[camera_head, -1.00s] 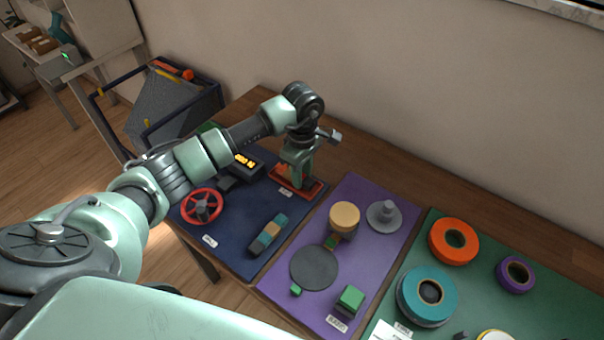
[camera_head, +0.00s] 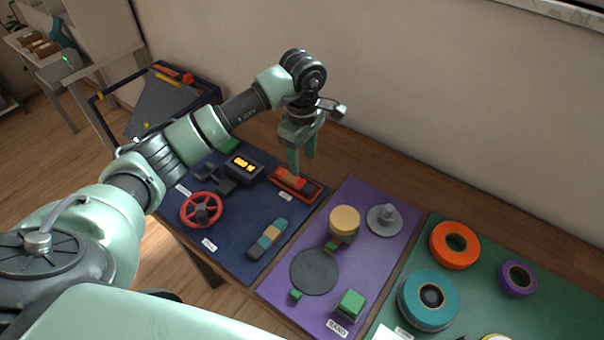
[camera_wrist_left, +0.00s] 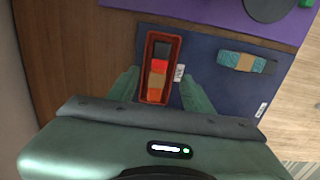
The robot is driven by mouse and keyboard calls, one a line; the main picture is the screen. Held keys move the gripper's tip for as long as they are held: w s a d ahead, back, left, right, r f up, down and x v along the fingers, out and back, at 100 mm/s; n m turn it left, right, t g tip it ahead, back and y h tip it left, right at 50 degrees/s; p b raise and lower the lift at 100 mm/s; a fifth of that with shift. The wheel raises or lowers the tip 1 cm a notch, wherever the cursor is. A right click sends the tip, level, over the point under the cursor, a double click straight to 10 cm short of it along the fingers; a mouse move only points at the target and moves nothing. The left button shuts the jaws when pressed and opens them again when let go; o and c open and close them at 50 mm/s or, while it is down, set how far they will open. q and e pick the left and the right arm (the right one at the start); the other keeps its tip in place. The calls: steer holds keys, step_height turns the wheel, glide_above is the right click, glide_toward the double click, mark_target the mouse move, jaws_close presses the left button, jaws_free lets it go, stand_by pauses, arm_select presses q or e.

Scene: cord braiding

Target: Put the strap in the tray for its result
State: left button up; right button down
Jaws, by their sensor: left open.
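A strap with red, tan and dark bands (camera_head: 298,182) lies inside a narrow red-rimmed tray (camera_head: 291,194) at the back right of the navy mat. In the left wrist view the strap (camera_wrist_left: 158,68) lies lengthwise within the tray walls (camera_wrist_left: 146,62). My left gripper (camera_head: 302,165) points down above the tray, its fingers open and apart from the strap; one finger partly covers the tray in the head view. My right gripper is out of view.
The purple mat (camera_head: 330,225) holds discs and green blocks. Ring spools, such as an orange one (camera_head: 454,245), sit on the green mat. The wall is close behind.

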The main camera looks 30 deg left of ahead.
arm_select(q)
step_height(320, 180, up, 5)
steer(key=shift+r+b, duration=0.15)
steer(key=shift+b, duration=0.3)
